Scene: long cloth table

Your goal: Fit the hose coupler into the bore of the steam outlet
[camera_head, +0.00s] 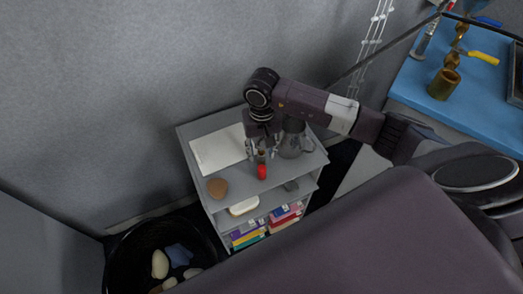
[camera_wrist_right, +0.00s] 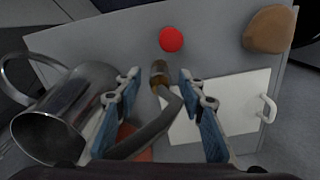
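A brass-ended coupler (camera_wrist_right: 160,76) on a dark, bent hose (camera_wrist_right: 152,130) shows between the fingers in the right wrist view. I take it to be the hose coupler; in the head view it is a small brownish piece (camera_head: 261,155) under the gripper. My right gripper (camera_wrist_right: 160,84) is open, one finger on each side of it, with gaps visible; it also shows in the head view (camera_head: 262,148), over the grey shelf cart. A brass fitting (camera_head: 443,84), probably the steam outlet, stands on the blue surface at the upper right; its bore is hard to make out. My left gripper is out of view.
The grey cart (camera_head: 237,188) also bears a metal pitcher (camera_head: 292,138) close beside the gripper, a red round object (camera_head: 262,172), a brown lump (camera_head: 217,187) and a white board (camera_head: 217,150). A yellow-handled valve (camera_head: 483,57) is near the brass fitting. A black bin (camera_head: 118,262) stands lower left.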

